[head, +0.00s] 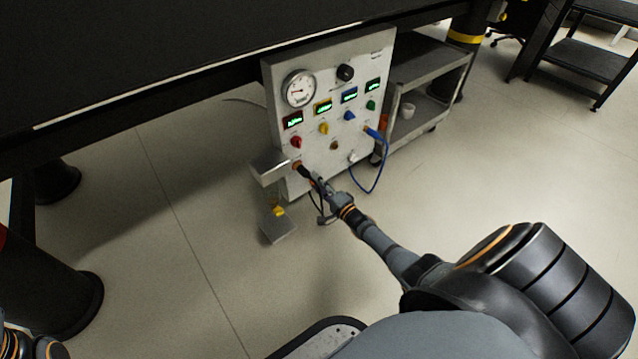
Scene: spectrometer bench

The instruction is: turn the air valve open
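A light grey control panel (322,75) stands under the dark bench. It has a round gauge (299,89), a black knob (345,73) and small lit displays. Below these are a red knob (296,142), a yellow knob (324,128), a blue knob (349,116) and a green knob (371,105). I cannot read which control is the air valve. My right gripper (304,171) is at the panel's lower left, beside a small reddish fitting (297,164). Its fingers are too small to tell whether they are open, shut or touching it. My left gripper is out of view.
A metal box-like bracket (270,168) juts out left of my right gripper, above a small stand (278,228). A blue hose (377,178) loops from the panel's right side. A grey cart (428,72) stands to the right. The floor in front is mostly clear.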

